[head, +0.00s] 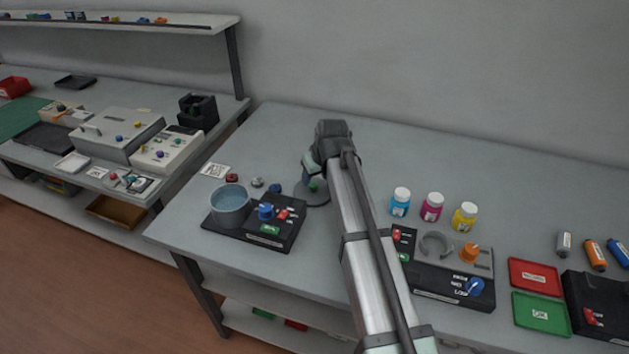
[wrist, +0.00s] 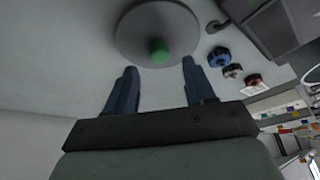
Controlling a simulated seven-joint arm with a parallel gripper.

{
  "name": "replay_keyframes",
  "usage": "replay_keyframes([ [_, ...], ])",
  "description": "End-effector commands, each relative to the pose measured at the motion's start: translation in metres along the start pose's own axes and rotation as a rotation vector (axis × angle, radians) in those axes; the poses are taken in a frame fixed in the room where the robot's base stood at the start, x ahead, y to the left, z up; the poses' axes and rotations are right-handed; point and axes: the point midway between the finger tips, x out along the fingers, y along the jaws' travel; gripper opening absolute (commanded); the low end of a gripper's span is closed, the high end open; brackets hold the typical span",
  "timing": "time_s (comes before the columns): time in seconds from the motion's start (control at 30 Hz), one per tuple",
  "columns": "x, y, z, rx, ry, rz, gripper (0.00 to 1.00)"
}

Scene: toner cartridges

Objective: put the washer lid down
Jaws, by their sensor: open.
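The washer lid (wrist: 185,22) is a grey disc with a green knob (wrist: 159,50). It looks to lie flat on the table. In the head view the lid (head: 320,201) is partly hidden by my gripper, and its green knob shows close to the fingers. My gripper (wrist: 159,66) is open, its two blue fingers standing apart with the knob just beyond the gap between their tips. In the head view my gripper (head: 311,180) is above the lid. The washer (head: 251,222) is left of it, with an open round tub (head: 230,204) on its black base.
Several small knobs lie near the lid; the blue one (wrist: 219,56) is closest. A printed card (head: 215,170) lies farther left. Right of my arm are cyan (head: 400,202), magenta (head: 432,207) and yellow (head: 464,216) bottles and another black device (head: 440,285). The table behind is clear.

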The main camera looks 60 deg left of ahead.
Motion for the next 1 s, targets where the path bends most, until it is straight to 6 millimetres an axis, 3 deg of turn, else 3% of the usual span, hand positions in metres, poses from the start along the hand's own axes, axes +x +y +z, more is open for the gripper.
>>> replay_keyframes([
  [0.2, -0.042, 0.0, 0.001, 0.0, 0.001, 0.0, 0.54],
  [0.4, -0.068, 0.0, 0.0, 0.0, 0.001, 0.0, 0.54],
  [0.6, -0.081, 0.0, 0.0, 0.0, 0.0, 0.0, 0.54],
  [1.0, -0.082, 0.0, 0.0, 0.0, -0.001, 0.0, 0.54],
])
